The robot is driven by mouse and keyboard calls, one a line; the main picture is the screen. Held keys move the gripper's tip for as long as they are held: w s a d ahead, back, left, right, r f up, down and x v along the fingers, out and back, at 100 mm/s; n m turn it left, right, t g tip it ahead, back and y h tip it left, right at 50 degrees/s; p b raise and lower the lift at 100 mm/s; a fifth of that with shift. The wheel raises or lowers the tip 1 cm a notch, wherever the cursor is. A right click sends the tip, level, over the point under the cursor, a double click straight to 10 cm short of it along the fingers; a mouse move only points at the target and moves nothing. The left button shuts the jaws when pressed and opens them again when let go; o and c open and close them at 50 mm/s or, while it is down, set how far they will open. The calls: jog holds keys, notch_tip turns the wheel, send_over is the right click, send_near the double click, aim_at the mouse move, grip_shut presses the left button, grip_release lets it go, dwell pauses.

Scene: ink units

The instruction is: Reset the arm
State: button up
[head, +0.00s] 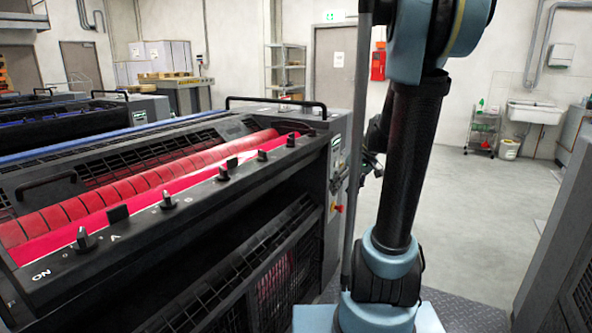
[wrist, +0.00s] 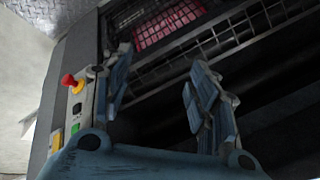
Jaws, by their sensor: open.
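My gripper (wrist: 160,88) shows in the wrist view with its two blue fingers spread apart and nothing between them. It is beside the dark side of the ink unit. In the head view my arm stands upright right of centre and hides most of the gripper; only a small dark part shows behind the arm. The ink unit (head: 185,240) has a red roller (head: 140,185) and a row of black knobs along its front edge, with "ON" marked at the left end.
A red stop button (wrist: 68,80) sits on the unit's side panel, left of my gripper in the wrist view. More ink units (head: 55,125) stand at the back left. A sink (head: 535,112) is on the far right wall. Grey floor (head: 480,205) is clear at right.

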jog(key=s+d+f+m+h, duration=0.1)
jog(key=s+f+h, duration=0.1)
jog(key=s, duration=0.9)
jog(key=s+d+f+m+h, duration=0.1)
jog(key=s+f, duration=0.4)
jog(key=s, duration=0.6)
jog(key=shift+d+m+h, duration=0.15)
jog(key=shift+m+h, duration=0.55)
jog(key=shift+h, duration=0.2)
jog(key=shift+s, duration=0.1)
